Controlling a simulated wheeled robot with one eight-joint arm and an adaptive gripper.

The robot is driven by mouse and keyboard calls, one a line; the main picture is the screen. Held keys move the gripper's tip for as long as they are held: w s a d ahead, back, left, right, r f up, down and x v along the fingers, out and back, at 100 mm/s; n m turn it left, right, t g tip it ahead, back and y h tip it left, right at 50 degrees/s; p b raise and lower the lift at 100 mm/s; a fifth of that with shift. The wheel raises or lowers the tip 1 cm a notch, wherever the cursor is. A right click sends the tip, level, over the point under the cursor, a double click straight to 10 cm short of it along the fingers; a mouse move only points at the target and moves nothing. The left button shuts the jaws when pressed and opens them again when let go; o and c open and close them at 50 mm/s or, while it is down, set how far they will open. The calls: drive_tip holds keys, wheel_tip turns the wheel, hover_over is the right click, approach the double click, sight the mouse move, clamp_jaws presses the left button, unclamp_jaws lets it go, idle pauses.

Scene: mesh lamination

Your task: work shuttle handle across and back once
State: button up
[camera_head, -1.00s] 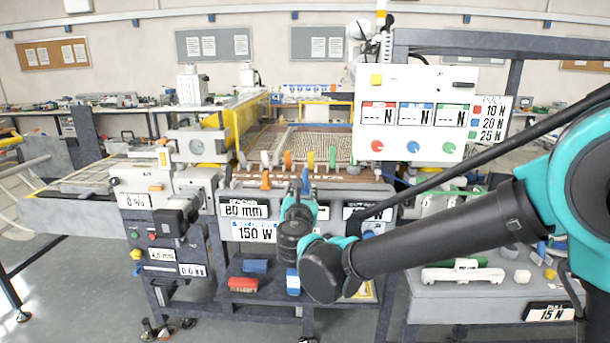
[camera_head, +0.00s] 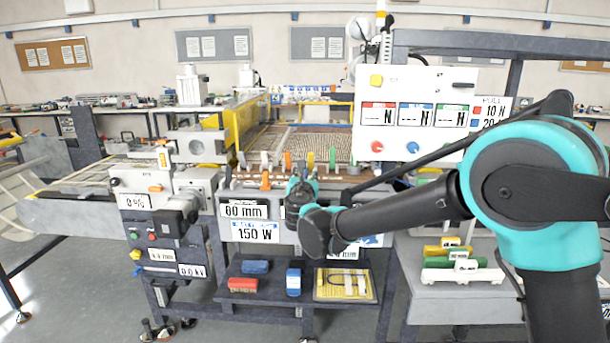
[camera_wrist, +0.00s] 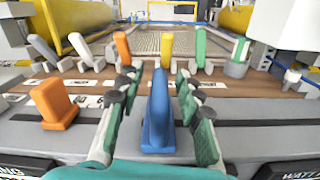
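In the wrist view, a blue upright handle (camera_wrist: 157,115) stands on the front rail between the fingers of my gripper (camera_wrist: 157,92). The fingers are apart, with a gap on each side of the handle, so my gripper is open around it. A shorter orange handle (camera_wrist: 55,104) stands at the left on the same slotted rail; it also shows in the head view (camera_head: 265,180). I cannot tell which of the two is the shuttle handle. In the head view my gripper (camera_head: 301,186) is over the machine front and mostly hides the blue handle.
Behind the rail stand several levers, including an orange one (camera_wrist: 122,47), a yellow one (camera_wrist: 167,48) and a green one (camera_wrist: 200,46). The woven mesh (camera_head: 322,146) lies beyond them. A white force panel (camera_head: 415,112) rises at the right. A shelf below holds several blocks.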

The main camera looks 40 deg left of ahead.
clamp_jaws()
drive_tip(key=shift+w+d, duration=0.1)
drive_tip(key=shift+d, duration=0.05)
drive_tip(key=shift+w+d, duration=0.15)
drive_tip(key=shift+d, duration=0.1)
drive_tip(key=w+d, duration=0.4)
drive_tip(key=d, duration=0.3)
drive_tip(key=w+d, duration=0.4)
drive_tip(key=d, duration=0.2)
drive_tip(key=w+d, duration=0.4)
drive_tip(key=d, duration=0.3)
drive_tip(key=shift+w+d, duration=0.25)
drive_tip(key=shift+d, duration=0.05)
unclamp_jaws()
drive_tip(key=shift+w+d, duration=0.1)
